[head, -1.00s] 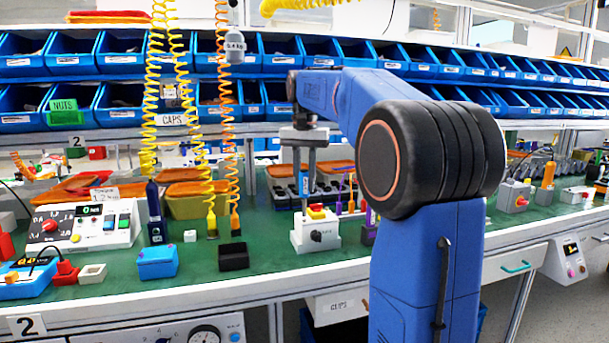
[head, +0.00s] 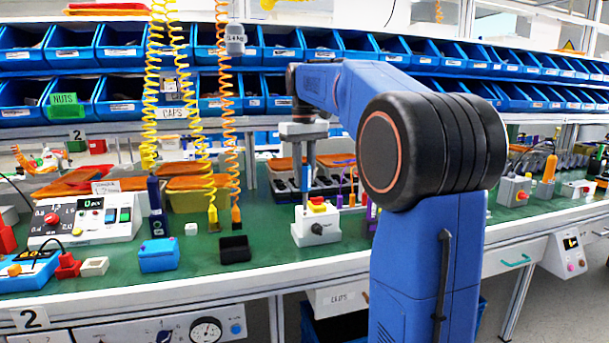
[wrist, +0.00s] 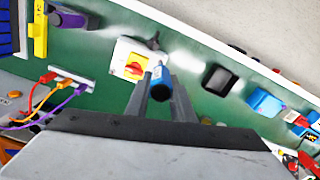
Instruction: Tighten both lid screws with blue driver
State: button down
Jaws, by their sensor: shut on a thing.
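My gripper (wrist: 160,95) points down over the bench in the wrist view. Its two grey fingers are shut on a blue cylindrical piece, which looks like the blue driver (wrist: 160,76). In the head view my gripper (head: 305,185) is just above a white box (head: 316,232) with a red and yellow switch on top and a dark knob on its front. The box also shows beyond the fingertips in the wrist view (wrist: 128,49). I cannot make out any lid screws. The driver's tip is hidden, so I cannot tell whether it touches anything.
A black tray (head: 234,250) and a blue box (head: 158,256) stand left of the white box. Yellow (head: 213,218) and orange (head: 236,217) tools hang on coiled cords. A control panel (head: 88,222) stands far left. Green bench (head: 270,255) is bare between tray and white box.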

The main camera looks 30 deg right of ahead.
jog(key=n, duration=0.6)
jog(key=shift+a, duration=0.1)
jog(key=n, duration=0.5)
jog(key=shift+s+a+n, duration=0.1)
jog(key=shift+n, duration=0.2)
jog(key=n, duration=0.5)
jog(key=shift+s+n, duration=0.1)
jog(key=shift+n, duration=0.3)
jog(key=n, duration=0.5)
jog(key=shift+s+n, duration=0.1)
jog(key=shift+n, duration=0.3)
jog(key=shift+f, duration=0.4)
jog(key=m, duration=0.6)
jog(key=shift+m, duration=1.1)
